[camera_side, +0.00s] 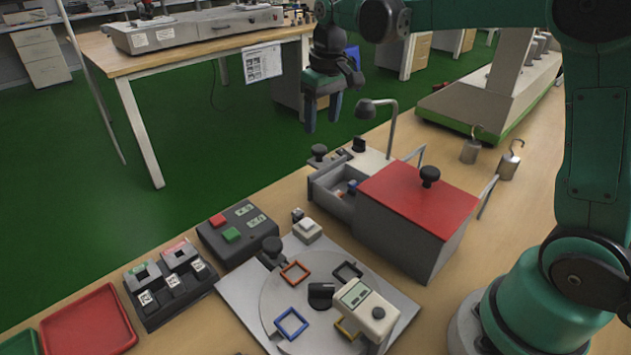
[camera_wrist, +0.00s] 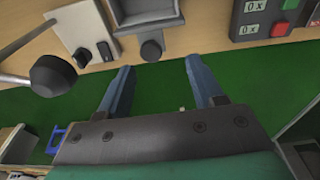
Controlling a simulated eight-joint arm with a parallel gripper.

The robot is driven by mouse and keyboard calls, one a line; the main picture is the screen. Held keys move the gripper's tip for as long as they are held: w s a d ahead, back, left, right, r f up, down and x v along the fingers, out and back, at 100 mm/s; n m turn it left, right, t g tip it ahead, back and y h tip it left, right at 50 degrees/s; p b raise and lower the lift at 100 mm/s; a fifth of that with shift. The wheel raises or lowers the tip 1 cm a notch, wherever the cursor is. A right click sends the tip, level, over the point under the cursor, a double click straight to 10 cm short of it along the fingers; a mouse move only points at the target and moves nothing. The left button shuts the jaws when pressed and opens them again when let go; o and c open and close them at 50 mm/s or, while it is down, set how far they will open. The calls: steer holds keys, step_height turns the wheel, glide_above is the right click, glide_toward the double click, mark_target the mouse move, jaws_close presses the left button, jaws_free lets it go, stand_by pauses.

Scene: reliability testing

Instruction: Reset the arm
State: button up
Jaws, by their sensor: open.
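My gripper (camera_side: 322,118) hangs at the upper middle of the side view, pointing down, above and behind the bench's far edge. Its two blue fingers are apart with nothing between them. In the wrist view the open fingers (camera_wrist: 160,82) reach up over green floor toward the bench edge. My green arm runs along the top and right of the side view.
A box with a red lid (camera_side: 418,205) and an open drawer (camera_side: 328,196) stands mid-bench near a lamp-like stalk (camera_side: 392,125). A plate with coloured square frames (camera_side: 250,300), a button box (camera_side: 238,235) and a red tray (camera_side: 88,325) lie nearer. Metal weights (camera_side: 470,150) stand right.

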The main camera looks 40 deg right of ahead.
steer(key=s+a+f+t, duration=0.1)
steer(key=s+a+t, duration=0.1)
steer(key=s, duration=0.4)
steer(key=s+a+t, duration=0.3)
steer(key=s, duration=0.4)
steer(key=shift+a+f+t, duration=0.2)
steer(key=shift+f+t, duration=0.15)
steer(key=shift+t, duration=0.05)
stand_by(3.8)
